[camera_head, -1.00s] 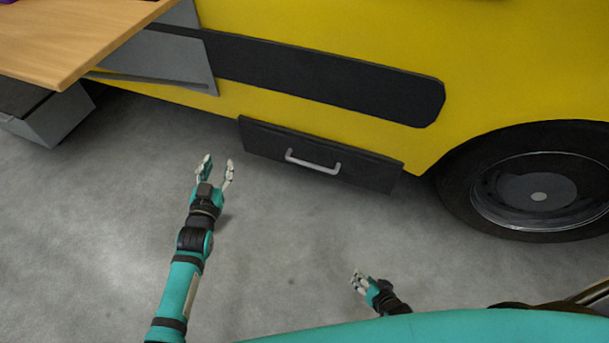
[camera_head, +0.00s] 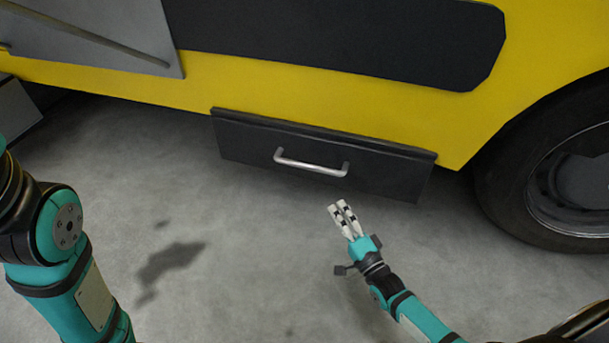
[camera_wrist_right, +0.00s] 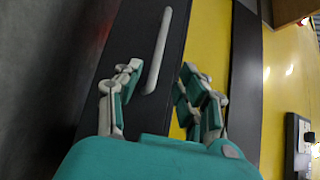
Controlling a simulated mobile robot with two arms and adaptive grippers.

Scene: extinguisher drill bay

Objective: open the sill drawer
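The sill drawer (camera_head: 240,142) is a dark panel low on the yellow vehicle side in the head view, and it looks shut. Its pale bar handle (camera_head: 311,165) runs across the front. My right gripper (camera_head: 342,206) is just below and in front of the handle's right end, apart from it. In the right wrist view the fingers of the right gripper (camera_wrist_right: 160,76) are spread and empty. The handle (camera_wrist_right: 159,50) lies beyond and between the fingertips there, on the dark drawer front (camera_wrist_right: 132,42). My left arm is at the left edge of the head view; its gripper is out of frame.
A large wheel (camera_head: 570,185) stands right of the drawer. A grey panel (camera_head: 100,35) juts out at the upper left. The concrete floor (camera_head: 220,240) in front of the drawer is clear.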

